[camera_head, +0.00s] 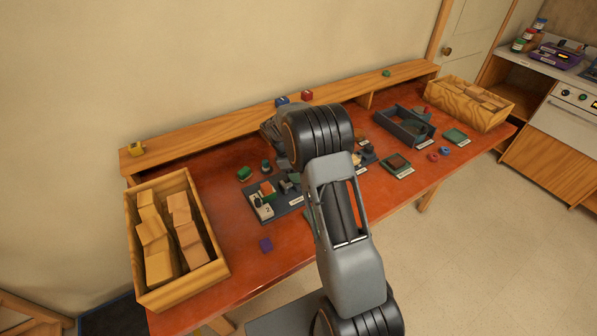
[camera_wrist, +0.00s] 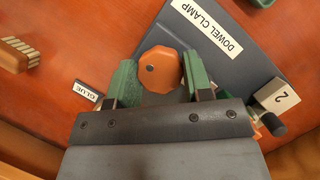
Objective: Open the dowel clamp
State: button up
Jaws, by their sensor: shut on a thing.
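In the wrist view, the dowel clamp's orange lobed knob (camera_wrist: 158,68) stands beside a dark base (camera_wrist: 215,62) with a white DOWEL CLAMP label (camera_wrist: 207,25). My gripper (camera_wrist: 160,80) has its two green fingers on either side of the knob and is shut on it. The clamp's jaws and any dowel cannot be made out. In the head view my arm hides the gripper and the knob.
On the red bench, a wooden crate of blocks (camera_head: 218,262) stands at left, a dark tray (camera_head: 390,126) at right.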

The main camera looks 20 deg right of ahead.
dwell(0.3)
jog(key=o, duration=0.9)
jog(key=v, duration=1.3)
jog(key=shift+a+r+b, duration=0.1)
jog(key=shift+r+b, duration=0.25)
jog(key=shift+b, duration=0.05)
